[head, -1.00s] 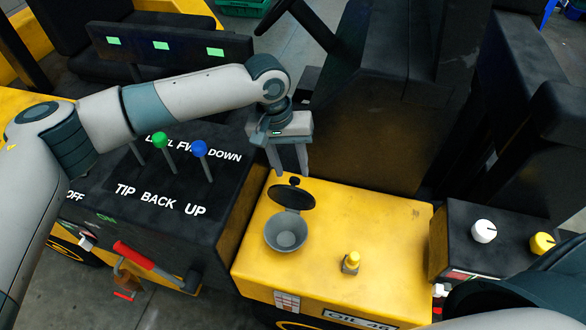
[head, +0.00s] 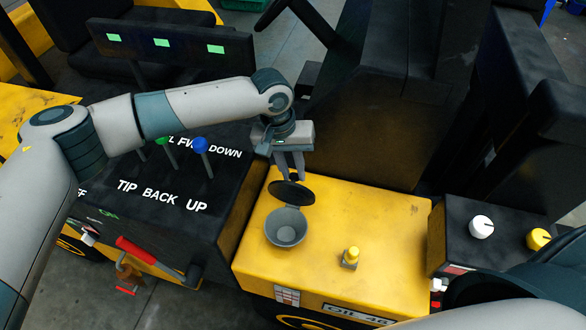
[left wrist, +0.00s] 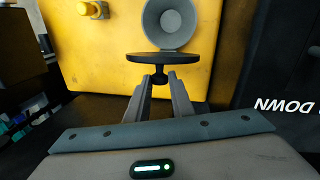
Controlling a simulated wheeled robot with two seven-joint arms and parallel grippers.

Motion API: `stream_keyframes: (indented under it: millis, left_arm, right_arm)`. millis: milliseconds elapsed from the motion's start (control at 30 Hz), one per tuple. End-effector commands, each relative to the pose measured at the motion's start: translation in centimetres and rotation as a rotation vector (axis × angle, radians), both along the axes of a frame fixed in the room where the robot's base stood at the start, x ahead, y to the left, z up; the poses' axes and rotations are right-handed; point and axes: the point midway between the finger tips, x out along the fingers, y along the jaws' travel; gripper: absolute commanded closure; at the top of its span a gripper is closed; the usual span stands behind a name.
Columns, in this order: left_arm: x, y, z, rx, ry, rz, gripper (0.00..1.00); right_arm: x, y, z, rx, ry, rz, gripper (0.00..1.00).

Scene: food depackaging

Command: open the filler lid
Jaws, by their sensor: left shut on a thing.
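The filler lid (head: 291,195), a dark disc, stands tilted up behind the grey filler bowl (head: 285,228), leaving its mouth uncovered. Both show in the left wrist view, the lid (left wrist: 162,58) edge-on below the bowl (left wrist: 171,22). My left gripper (head: 290,177) is behind the lid, with its fingers shut on the lid's small black knob (left wrist: 158,79). The knob is hidden by the fingers in the head view. My right gripper is not in view.
The bowl sits on a yellow housing (head: 385,215), with a yellow cap (head: 350,258) on its right. A black panel with blue (head: 200,145) and green levers stands at left, near my left arm. A red-handled lever (head: 140,250) is at lower left. A black seat (head: 365,110) rises behind.

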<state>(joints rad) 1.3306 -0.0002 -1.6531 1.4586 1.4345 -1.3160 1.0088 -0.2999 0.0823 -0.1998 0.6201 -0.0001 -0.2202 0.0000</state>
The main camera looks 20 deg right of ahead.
Motion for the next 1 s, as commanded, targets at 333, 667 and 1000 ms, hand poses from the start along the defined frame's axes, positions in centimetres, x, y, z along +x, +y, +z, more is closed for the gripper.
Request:
stream_keyframes:
  millis: [333,667,1000]
  left_arm:
    - [1.1,-0.8,-0.2,0.046,0.061,0.005,1.00]
    - [2.4,-1.6,-0.7,0.110,0.156,0.006,1.00]
    - [3.7,-2.3,-1.2,0.166,0.236,0.008,1.00]
  right_arm:
    - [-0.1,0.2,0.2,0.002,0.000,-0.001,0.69]
    - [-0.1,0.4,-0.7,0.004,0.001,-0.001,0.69]
    - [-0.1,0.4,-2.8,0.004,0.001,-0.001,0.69]
